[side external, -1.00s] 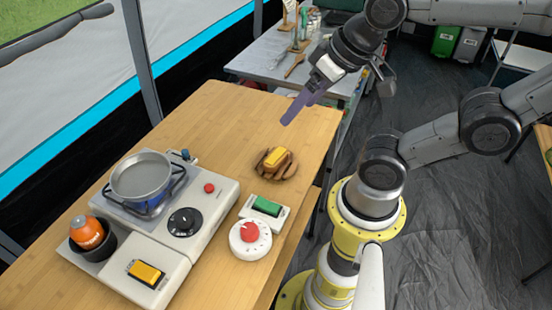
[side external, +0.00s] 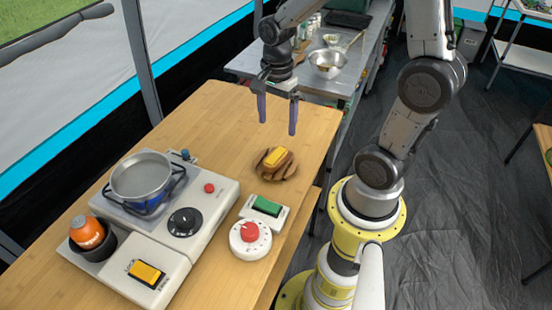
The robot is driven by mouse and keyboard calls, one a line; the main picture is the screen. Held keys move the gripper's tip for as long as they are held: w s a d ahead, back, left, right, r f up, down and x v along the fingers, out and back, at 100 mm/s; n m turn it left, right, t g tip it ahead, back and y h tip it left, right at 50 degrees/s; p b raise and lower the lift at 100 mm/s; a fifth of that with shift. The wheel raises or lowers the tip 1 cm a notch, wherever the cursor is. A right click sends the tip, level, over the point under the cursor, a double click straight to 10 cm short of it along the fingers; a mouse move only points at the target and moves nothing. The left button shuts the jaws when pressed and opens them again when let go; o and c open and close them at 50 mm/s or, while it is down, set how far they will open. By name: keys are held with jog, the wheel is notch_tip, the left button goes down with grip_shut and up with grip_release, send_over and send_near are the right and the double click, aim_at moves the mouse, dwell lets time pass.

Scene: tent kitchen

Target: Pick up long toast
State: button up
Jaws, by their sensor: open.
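The long toast (side external: 282,163) appears to be among the brown bread-like pieces on a small round wooden holder (side external: 264,172) near the table's right edge. A yellow block (side external: 275,157) lies on top of it. The pieces are small, and I cannot tell them clearly apart. My gripper (side external: 277,117) points down with its two purple fingers apart and empty. It hangs above the table, a little behind the holder in the picture and touching nothing.
A stove with a metal pot (side external: 147,178) stands at the left. A green-switch box (side external: 264,207) and a white dial with a red knob (side external: 250,238) are in front of the holder. An orange object (side external: 87,232) sits in a dark cup. The table's far part (side external: 205,110) is clear.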

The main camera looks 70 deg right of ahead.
aim_at(276, 155)
notch_tip(276, 155, down, 12)
jog(key=shift+w+r, duration=0.15)
jog(key=shift+r, duration=0.05)
dwell(0.4)
jog(key=c, duration=1.4)
